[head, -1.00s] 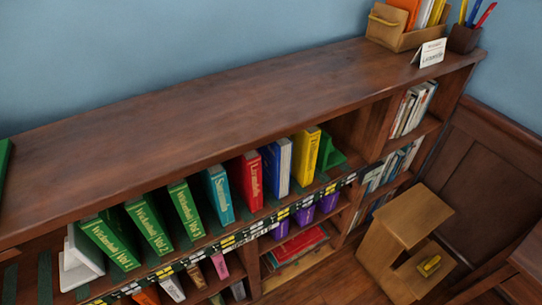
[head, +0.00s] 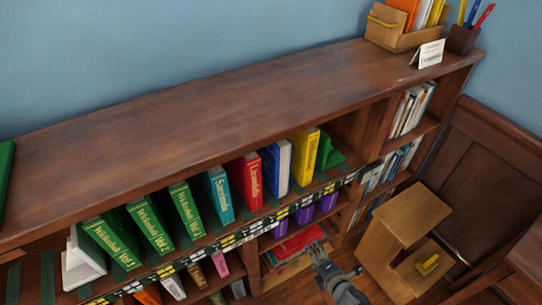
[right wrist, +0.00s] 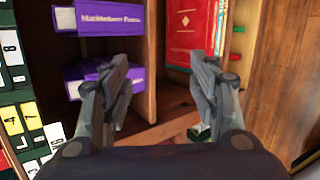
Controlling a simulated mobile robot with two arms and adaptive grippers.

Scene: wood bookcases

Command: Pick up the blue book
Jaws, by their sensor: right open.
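The blue book (head: 276,168) stands upright on the upper shelf in the head view, between a red book (head: 245,182) and a yellow book (head: 306,156). Its spine is blue and its page side is pale. My right gripper (head: 319,247) is below and to the right of it, in front of the lower shelf. In the right wrist view the right gripper (right wrist: 162,75) has its two fingers apart with nothing between them. The blue book does not show in that view. My left gripper is not in view.
Purple books (right wrist: 110,18) and a red book (right wrist: 192,32) lie on lower shelves ahead of the right gripper. A label strip (head: 270,223) runs along the shelf edge. A wooden step stool (head: 408,225) stands to the right. The bookcase top (head: 190,120) is mostly clear.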

